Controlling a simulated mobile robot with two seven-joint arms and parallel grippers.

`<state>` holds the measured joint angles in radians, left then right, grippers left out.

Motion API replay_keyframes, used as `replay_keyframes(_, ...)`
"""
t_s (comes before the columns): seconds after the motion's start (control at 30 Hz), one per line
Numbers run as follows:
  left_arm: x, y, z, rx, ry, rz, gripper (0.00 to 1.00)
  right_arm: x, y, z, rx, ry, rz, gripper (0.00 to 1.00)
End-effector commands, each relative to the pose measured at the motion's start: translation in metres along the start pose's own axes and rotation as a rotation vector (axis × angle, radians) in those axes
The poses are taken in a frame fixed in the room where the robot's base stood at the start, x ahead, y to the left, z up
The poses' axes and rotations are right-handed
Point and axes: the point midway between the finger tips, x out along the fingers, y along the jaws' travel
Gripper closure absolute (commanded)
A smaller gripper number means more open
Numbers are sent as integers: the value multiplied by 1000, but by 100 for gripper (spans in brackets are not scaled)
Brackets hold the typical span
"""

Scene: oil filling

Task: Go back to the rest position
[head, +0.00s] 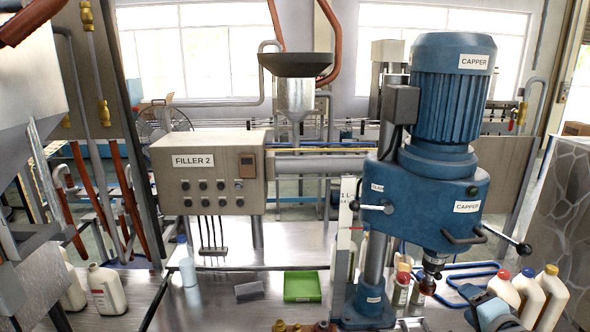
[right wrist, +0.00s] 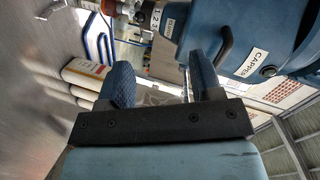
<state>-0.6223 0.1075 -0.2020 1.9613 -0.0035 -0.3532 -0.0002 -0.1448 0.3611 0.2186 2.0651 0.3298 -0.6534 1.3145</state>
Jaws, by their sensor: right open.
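My right gripper (head: 490,308) shows at the lower right of the head view, in front of the white bottles and to the right of the blue capper (head: 446,95). In the right wrist view the two blue fingers of my right gripper (right wrist: 163,75) stand apart with nothing between them. The capper (right wrist: 245,40) fills the upper right of that view, close beyond the fingers. My left gripper does not show in either view.
White bottles (head: 527,293) with coloured caps stand beside my right gripper. More bottles (head: 107,289) stand at the left.

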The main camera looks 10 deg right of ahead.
Motion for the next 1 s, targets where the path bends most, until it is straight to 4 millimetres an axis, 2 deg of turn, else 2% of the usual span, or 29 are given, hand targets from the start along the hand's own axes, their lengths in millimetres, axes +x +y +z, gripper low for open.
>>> replay_keyframes(0.03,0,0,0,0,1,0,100,-4,30,32,-101,-37,36,40)
replay_keyframes(0.1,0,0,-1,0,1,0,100,-13,65,73,-272,-87,67,40)
replay_keyframes(0.17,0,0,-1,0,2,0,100,-24,92,109,-415,-135,82,40)
replay_keyframes(0.3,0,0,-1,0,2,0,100,-63,149,191,-743,-256,86,40)
replay_keyframes(0.4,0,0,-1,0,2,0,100,-96,179,244,-951,-339,62,40)
replay_keyframes(0.5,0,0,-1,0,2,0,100,-126,198,286,-1115,-402,25,40)
replay_keyframes(0.6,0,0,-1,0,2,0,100,-148,208,314,-1228,-443,-10,40)
replay_keyframes(0.7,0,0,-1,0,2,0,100,-159,213,328,-1290,-462,-31,40)
replay_keyframes(1.0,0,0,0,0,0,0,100,-162,214,332,-1311,-468,-38,40)
